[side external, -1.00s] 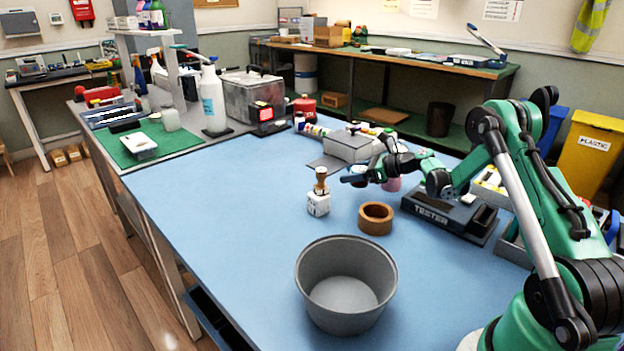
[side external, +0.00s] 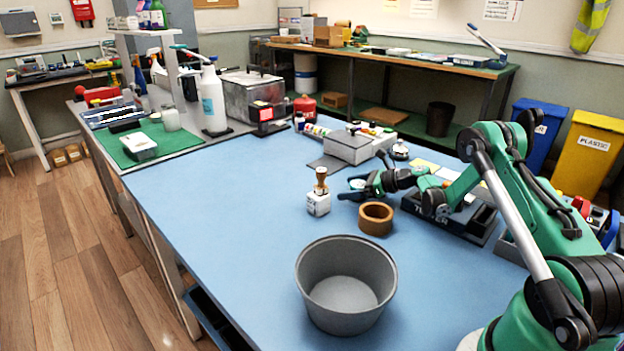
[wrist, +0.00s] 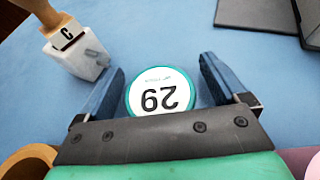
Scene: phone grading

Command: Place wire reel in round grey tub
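A round disc with a teal rim and a white top marked 29, which looks like the wire reel (wrist: 160,92), lies between my fingers in the wrist view. In the side view the reel (side external: 357,184) shows only partly at my fingertips. My gripper (wrist: 161,66) is open, one blue finger on each side of the reel, with small gaps visible. My gripper (side external: 350,191) is low over the blue table in the side view. The round grey tub (side external: 346,251) stands empty at the front of the table.
A wooden-handled stamp on a white block (side external: 319,200) stands left of my gripper. A brown ring (side external: 375,229) lies just in front of it. A grey box (side external: 348,148) is behind, and the dark tester (side external: 425,208) is to the right. The table's left side is clear.

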